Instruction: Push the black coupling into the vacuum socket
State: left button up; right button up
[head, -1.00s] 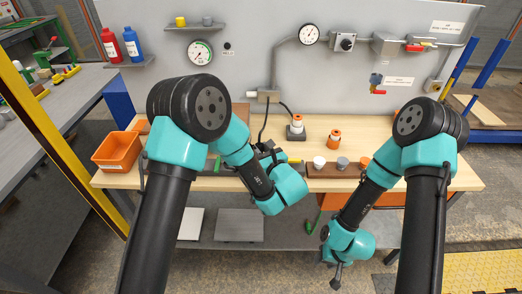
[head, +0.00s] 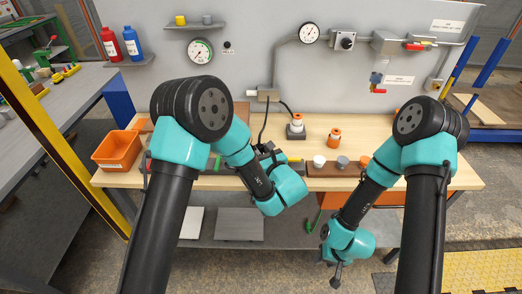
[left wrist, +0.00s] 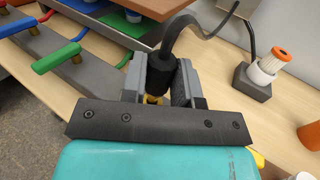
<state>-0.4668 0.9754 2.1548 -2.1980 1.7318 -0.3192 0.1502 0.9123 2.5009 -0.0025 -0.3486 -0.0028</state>
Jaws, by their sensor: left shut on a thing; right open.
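In the left wrist view, the black coupling (left wrist: 162,66) sits between the grey fingers of my left gripper (left wrist: 165,78), which is shut on it. A dark hose (left wrist: 185,22) curves up and right from its top. A small brass-yellow part shows below it between the fingers. In the head view, my left gripper (head: 267,152) is over the workbench, and the coupling is too small there to make out clearly. I cannot tell for sure which part is the vacuum socket. My right gripper (head: 337,278) hangs low in front of the bench, open and away from the coupling.
A dark block with a white-and-orange fitting (left wrist: 262,72) stands right of my left gripper. Boards with red, green and blue handles (left wrist: 58,58) lie to its left. An orange bin (head: 117,150) is at the bench's left. Cups stand on a brown strip (head: 330,171).

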pick_arm(q)
jog(key=shift+f, duration=0.95)
jog(key=o, duration=1)
jog(key=v, duration=0.7)
jog(key=shift+s, duration=0.25)
jog(key=shift+r, duration=0.1)
